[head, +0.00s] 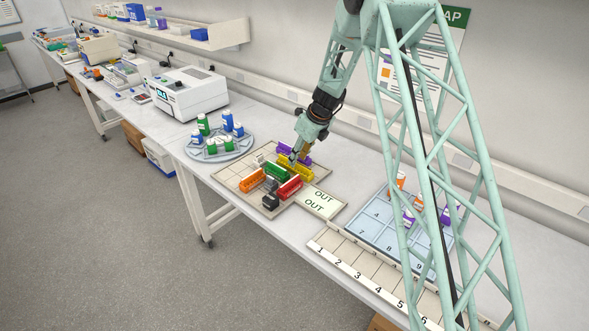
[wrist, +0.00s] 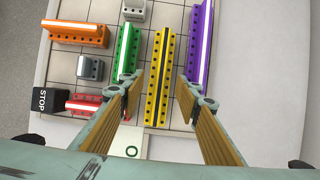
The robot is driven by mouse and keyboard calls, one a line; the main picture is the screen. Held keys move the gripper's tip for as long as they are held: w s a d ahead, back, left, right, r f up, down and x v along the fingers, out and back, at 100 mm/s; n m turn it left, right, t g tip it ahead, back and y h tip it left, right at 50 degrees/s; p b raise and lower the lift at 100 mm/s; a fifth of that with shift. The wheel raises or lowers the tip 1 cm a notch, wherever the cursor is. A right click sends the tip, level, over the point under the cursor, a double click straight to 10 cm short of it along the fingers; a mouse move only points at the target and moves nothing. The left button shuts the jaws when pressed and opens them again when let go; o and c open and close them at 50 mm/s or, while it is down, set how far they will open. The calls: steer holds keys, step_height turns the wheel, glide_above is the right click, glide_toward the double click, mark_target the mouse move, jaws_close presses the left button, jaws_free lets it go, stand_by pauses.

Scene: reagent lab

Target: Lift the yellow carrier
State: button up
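The yellow carrier (head: 300,171) is a long bar with dark holes, lying on the gridded board (head: 229,179). In the wrist view the yellow carrier (wrist: 164,60) runs up the picture between my fingers. My gripper (wrist: 157,84) is open, with one finger to each side of the carrier and a gap on both sides. In the head view my gripper (head: 294,159) points down over the carrier; its fingertips are small there. I cannot tell how far they are above the board.
A green carrier (wrist: 128,48) lies close left of the yellow one, a purple carrier (wrist: 201,42) close right. Orange (wrist: 80,35) and red (wrist: 88,104) carriers, grey blocks (wrist: 90,68) and a black STOP block (wrist: 50,100) lie left. The OUT panel (head: 321,200) adjoins the board.

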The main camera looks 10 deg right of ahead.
steer(key=shift+f, duration=0.1)
steer(key=shift+x, duration=2.5)
steer(key=shift+w, duration=0.1)
steer(key=c, duration=0.7)
